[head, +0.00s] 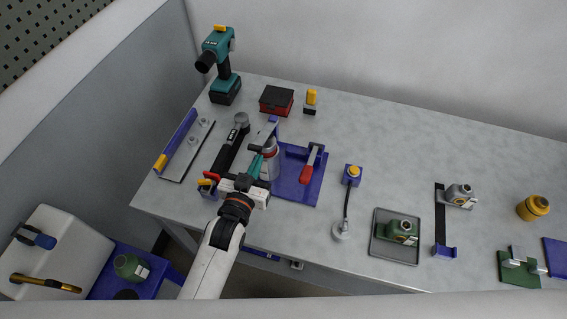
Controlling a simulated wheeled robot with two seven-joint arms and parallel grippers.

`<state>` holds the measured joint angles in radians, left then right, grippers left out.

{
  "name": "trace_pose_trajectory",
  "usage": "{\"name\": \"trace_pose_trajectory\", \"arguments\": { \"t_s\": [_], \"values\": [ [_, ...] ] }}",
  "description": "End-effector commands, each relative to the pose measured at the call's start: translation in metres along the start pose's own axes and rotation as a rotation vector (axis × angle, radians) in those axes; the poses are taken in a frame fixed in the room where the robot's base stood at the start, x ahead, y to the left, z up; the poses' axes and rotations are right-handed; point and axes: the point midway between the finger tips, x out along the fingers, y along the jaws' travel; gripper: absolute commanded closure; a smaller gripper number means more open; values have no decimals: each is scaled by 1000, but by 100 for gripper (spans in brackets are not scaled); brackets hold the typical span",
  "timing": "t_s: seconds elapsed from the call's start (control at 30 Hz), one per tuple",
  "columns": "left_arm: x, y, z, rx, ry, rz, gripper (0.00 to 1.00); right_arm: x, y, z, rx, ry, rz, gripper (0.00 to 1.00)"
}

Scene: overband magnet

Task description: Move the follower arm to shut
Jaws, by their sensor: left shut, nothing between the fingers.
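No part is labelled as the follower arm, and I cannot tell for certain which one it is. A blue plate (290,188) carries a grey and red can-like body (270,168) and a lever with a red handle (307,172). A black bar (228,152) with a grey round end (241,120) lies just left of the plate. My left gripper (256,168) is shut and empty at the plate's left edge, in front of the can-like body. It partly hides that body and the bar's near end, and I cannot tell whether it touches them. My right gripper is out of view.
A teal drill (219,52), a red box (276,100) and a blue-edged rail (187,150) stand at the back and left. A knobbed stand (352,175), a tray (375,246) and a yellow pot (533,208) are to the right. The back right is clear.

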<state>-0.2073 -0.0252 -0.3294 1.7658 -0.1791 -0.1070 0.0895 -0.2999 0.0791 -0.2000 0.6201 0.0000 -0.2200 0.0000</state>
Motion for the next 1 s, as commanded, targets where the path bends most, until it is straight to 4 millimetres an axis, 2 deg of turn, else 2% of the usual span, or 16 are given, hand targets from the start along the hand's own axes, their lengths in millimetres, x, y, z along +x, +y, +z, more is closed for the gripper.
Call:
{"name": "trace_pose_trajectory", "arguments": {
  "t_s": [0.3, 0.77, 1.0],
  "values": [
    [7, 0, -24, -1, 0, 0, 100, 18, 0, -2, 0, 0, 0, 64],
    [8, 0, -26, 0, -1, 0, 100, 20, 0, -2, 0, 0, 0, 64],
    [16, 0, -41, -1, 3, 1, 100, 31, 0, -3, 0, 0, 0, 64]
  ]
}}
